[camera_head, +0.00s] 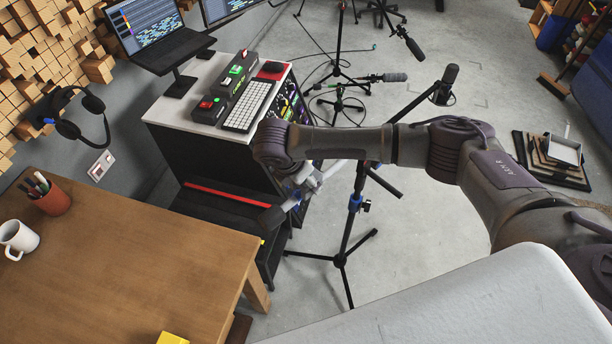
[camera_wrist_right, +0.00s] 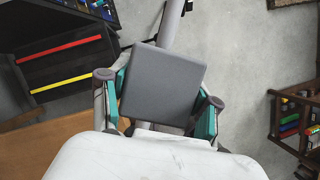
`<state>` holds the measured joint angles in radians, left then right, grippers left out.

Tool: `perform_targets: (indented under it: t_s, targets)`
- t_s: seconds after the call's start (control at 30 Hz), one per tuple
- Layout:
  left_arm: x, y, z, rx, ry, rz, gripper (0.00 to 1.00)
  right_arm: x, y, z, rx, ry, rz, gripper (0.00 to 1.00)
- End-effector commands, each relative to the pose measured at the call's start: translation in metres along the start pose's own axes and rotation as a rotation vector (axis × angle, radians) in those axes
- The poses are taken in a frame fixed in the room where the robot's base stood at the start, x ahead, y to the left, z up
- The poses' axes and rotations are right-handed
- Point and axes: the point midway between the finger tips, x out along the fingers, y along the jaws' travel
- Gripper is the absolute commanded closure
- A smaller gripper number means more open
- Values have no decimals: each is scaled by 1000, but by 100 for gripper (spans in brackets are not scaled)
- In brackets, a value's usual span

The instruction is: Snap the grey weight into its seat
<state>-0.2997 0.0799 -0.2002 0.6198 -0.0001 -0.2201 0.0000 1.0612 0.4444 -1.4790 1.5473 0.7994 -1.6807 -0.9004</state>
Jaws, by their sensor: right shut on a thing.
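The grey weight (camera_wrist_right: 162,84) is a flat, square, dark grey block in the right wrist view. My right gripper (camera_wrist_right: 160,91) is shut on it, with a teal-padded finger at its left and right sides. In the head view my right arm reaches in from the right, and the right gripper (camera_head: 290,198) hangs in the air beside the black shelf unit. A dark grey piece (camera_head: 272,216) at its end appears to be the weight. I cannot make out the weight's seat in either view. My left gripper is out of view.
A black shelf unit (camera_head: 222,208) with a red strip and a yellow strip stands beside the wooden table (camera_head: 130,270). A white-topped console (camera_head: 185,112) carries a keyboard (camera_head: 248,107). A microphone stand (camera_head: 342,255) stands close to my gripper.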

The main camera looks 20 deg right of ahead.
Motion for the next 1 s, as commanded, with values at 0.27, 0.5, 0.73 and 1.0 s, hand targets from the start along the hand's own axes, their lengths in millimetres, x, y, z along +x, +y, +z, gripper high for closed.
perform_targets:
  t_s: [0.27,0.5,0.73,1.0]
  targets:
    - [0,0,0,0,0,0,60,-1,1,0,0,-1,3,100]
    - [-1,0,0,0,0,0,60,-1,1,0,0,-1,3,100]
    - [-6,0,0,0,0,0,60,-2,1,1,0,-1,3,100]
    - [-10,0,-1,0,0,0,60,-2,1,0,0,-1,3,100]
